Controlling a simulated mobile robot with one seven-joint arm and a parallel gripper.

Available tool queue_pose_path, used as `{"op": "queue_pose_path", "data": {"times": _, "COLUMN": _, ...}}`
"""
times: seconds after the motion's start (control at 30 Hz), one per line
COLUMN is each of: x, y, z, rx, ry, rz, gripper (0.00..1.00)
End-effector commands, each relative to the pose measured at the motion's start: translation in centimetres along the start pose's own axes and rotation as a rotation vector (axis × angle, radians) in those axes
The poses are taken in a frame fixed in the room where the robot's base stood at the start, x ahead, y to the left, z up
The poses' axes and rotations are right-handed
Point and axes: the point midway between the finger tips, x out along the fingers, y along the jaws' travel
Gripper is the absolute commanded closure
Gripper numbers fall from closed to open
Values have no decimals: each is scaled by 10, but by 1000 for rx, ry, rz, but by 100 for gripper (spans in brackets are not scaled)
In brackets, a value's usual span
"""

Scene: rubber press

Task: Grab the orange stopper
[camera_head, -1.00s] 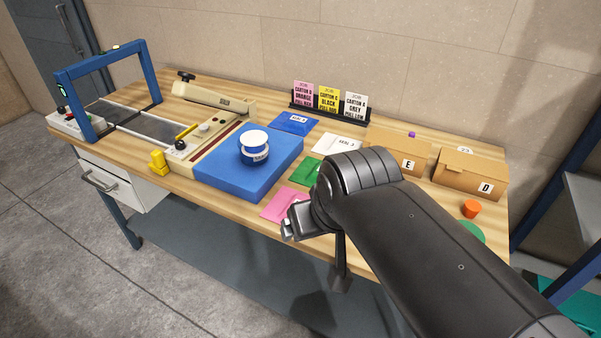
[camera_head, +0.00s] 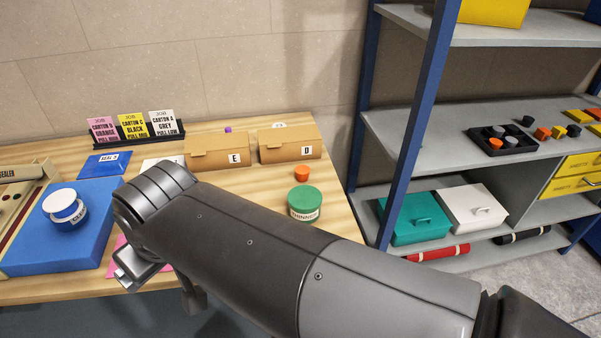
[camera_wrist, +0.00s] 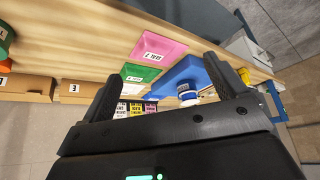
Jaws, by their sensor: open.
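A small orange stopper (camera_head: 302,173) stands on the wooden table in the head view, behind a green-lidded thinner jar (camera_head: 304,204) and in front of carton D. In the wrist view a sliver of orange (camera_wrist: 4,66) shows at the left edge, probably the same stopper. My gripper (camera_head: 125,278) is at the table's front edge, well to the left of the stopper. In the wrist view my gripper (camera_wrist: 162,66) has its two fingers wide apart with nothing between them. Another small orange piece (camera_head: 495,143) sits in a black tray on the shelf.
Cartons E (camera_head: 217,151) and D (camera_head: 290,145) stand at the table's back. A blue block (camera_head: 92,235) bears a white-and-blue jar (camera_head: 64,208). A pink packet (camera_wrist: 160,46) lies near the front edge. A blue-framed shelf (camera_head: 415,130) rises right of the table.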

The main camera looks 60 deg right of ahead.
Motion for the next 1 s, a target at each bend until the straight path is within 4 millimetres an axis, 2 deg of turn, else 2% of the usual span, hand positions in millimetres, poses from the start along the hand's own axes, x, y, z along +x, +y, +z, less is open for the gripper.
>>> {"op": "queue_pose_path", "data": {"times": 0.37, "x": 0, "y": 0, "z": 0, "rx": 0, "ry": 0, "rz": 0, "gripper": 10}}
{"op": "queue_pose_path", "data": {"times": 0.67, "x": 0, "y": 0, "z": 0, "rx": 0, "ry": 0, "rz": 0, "gripper": 35}}
{"op": "queue_pose_path", "data": {"times": 0.9, "x": 0, "y": 1, "z": -1, "rx": 0, "ry": -1, "rz": 0, "gripper": 35}}
{"op": "queue_pose_path", "data": {"times": 1.0, "x": 0, "y": 7, "z": -8, "rx": 5, "ry": -13, "rz": 4, "gripper": 35}}
